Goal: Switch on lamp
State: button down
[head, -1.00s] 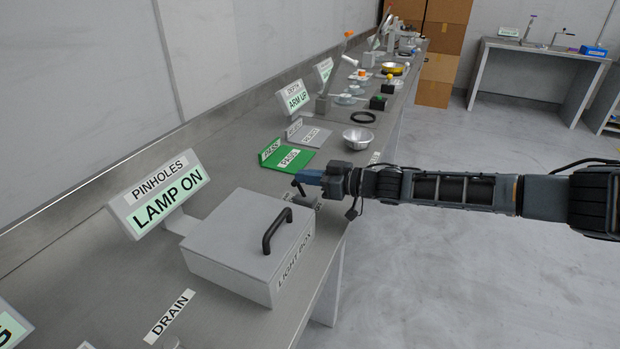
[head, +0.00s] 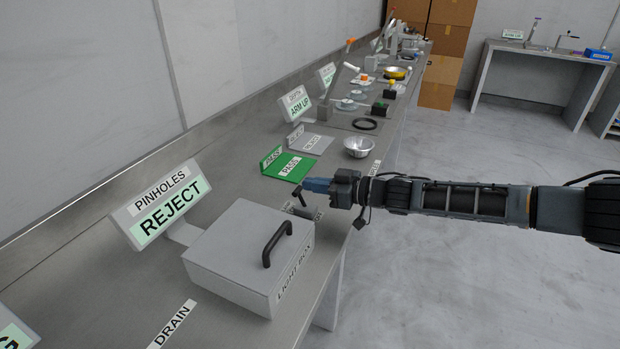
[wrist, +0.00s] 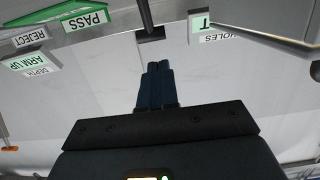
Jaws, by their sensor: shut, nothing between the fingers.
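The grey light box (head: 235,255) with a black handle (head: 275,243) stands on the bench in the head view. Behind it, the PINHOLES sign (head: 165,205) reads REJECT. A small dark lever (head: 299,198) stands just beyond the box, beside a partly hidden label. My gripper (head: 308,185) is shut and empty, its blue fingertips close to the lever; I cannot tell whether they touch. In the wrist view the shut fingers (wrist: 157,72) point toward a dark upright piece (wrist: 147,18), likely the lever. The box edge (wrist: 265,22) is at upper right.
A green PASS plate (head: 290,166), a grey REJECT plate (head: 310,142) and a metal bowl (head: 359,147) lie farther along the bench. Signs line the wall side. Open floor (head: 450,290) lies to the right.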

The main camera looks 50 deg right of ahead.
jog(key=s+d+r+b, duration=0.1)
jog(key=s+d+r, duration=0.2)
jog(key=s+r, duration=0.4)
jog(key=shift+s, duration=0.65)
